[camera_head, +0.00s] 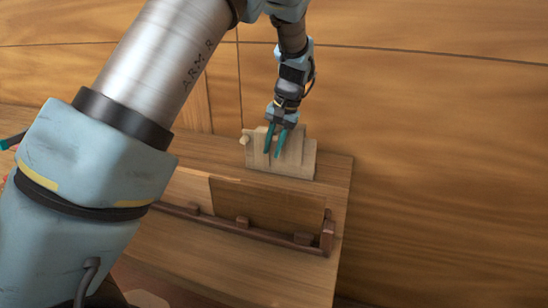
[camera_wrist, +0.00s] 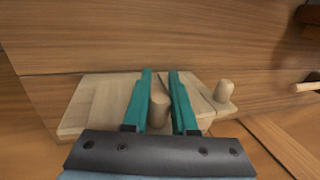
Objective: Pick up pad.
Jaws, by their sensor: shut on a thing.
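The pad appears to be the pale wooden piece (camera_head: 301,165), a stepped slab standing at the far end of the bench against the planked wall. In the wrist view the pad (camera_wrist: 92,105) spreads behind and beside my fingers, with a short round peg (camera_wrist: 158,112) between them. My gripper (camera_head: 272,154) points down at the pad, its teal fingers in front of the slab. In the wrist view my gripper (camera_wrist: 160,72) has a finger on each side of the peg, closed on it. The exact contact and the pad's underside are hidden.
A second short peg (camera_wrist: 224,91) stands right of the pad in the wrist view. A dark reddish rail with small blocks (camera_head: 240,226) runs along the bench (camera_head: 335,185) in front. The planked wall (camera_head: 430,130) is close behind.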

